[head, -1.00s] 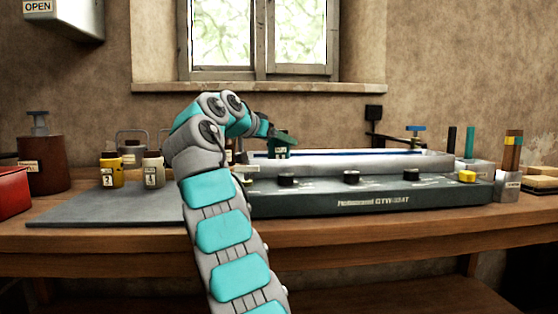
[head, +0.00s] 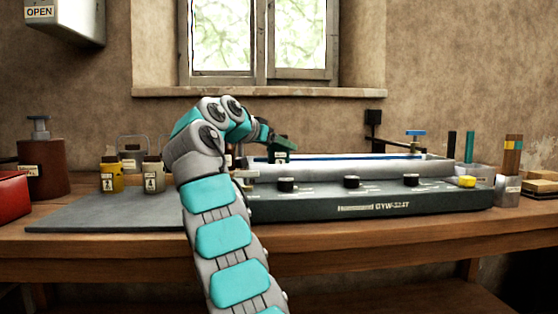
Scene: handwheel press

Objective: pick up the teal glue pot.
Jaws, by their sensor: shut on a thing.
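The teal glue pot (head: 282,157) is a small dark teal pot with a pale label, at the left end of the press (head: 340,205). My gripper (head: 272,138) reaches over the bench from the left and is shut on the top of the pot. The fingers are small and partly hidden, dark against the pot. I cannot tell whether the pot's base touches anything, as the press's front part hides it.
A yellow pot (head: 111,177) and a cream pot (head: 153,176) stand on the grey mat (head: 110,212), left of my arm. A brown pump bottle (head: 42,168) and a red box (head: 12,195) are further left. A pen holder (head: 507,190) stands at right.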

